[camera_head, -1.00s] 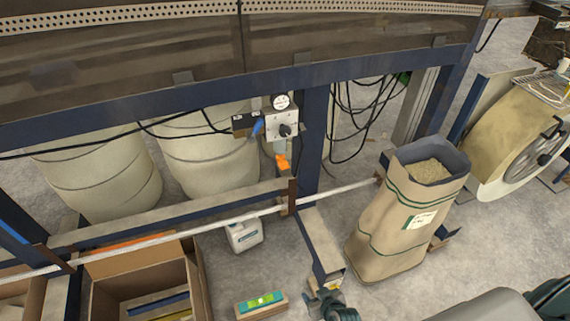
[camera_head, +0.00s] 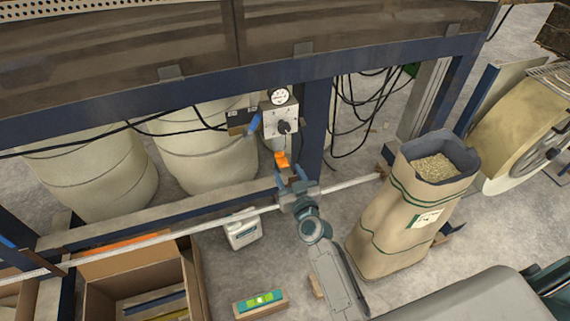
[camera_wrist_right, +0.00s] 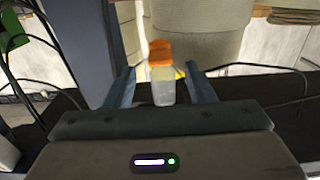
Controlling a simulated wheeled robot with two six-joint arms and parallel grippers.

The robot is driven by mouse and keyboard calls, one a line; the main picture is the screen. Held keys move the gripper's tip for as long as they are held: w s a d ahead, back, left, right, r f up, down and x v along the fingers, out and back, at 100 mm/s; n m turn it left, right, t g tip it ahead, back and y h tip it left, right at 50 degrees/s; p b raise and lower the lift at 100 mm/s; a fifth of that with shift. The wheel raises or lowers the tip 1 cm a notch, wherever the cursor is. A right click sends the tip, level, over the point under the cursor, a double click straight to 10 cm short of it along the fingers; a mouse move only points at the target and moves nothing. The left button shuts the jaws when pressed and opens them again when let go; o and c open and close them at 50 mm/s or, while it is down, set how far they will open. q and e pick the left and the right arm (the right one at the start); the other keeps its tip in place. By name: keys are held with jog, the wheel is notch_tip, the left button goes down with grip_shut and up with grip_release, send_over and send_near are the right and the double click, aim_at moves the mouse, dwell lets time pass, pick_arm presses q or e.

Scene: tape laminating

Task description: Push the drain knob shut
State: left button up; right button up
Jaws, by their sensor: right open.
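The orange drain knob (camera_head: 282,159) hangs under the gauge and valve unit (camera_head: 281,122) on the blue frame. In the right wrist view, the orange part (camera_wrist_right: 160,52) adjoins a translucent bowl (camera_wrist_right: 164,92), with a bit of yellow beside it. My right gripper (camera_head: 291,176) is open, just below and in front of the orange part. In the wrist view its two blue-grey fingers (camera_wrist_right: 160,74) stand on either side of the bowl and orange part, with gaps showing. I cannot tell whether anything touches. My left gripper is not in view.
A blue post (camera_head: 314,130) stands close to the right of the unit. Black cables (camera_head: 350,125) hang beyond it. A horizontal rail (camera_head: 345,185) runs near my gripper. A paper sack (camera_head: 405,220) stands right, a white jug (camera_head: 243,232) and cardboard box (camera_head: 140,275) left.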

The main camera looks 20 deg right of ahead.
aim_at(285, 166)
jog(key=shift+w, duration=1.75)
jog(key=shift+a, duration=0.1)
grip_shut()
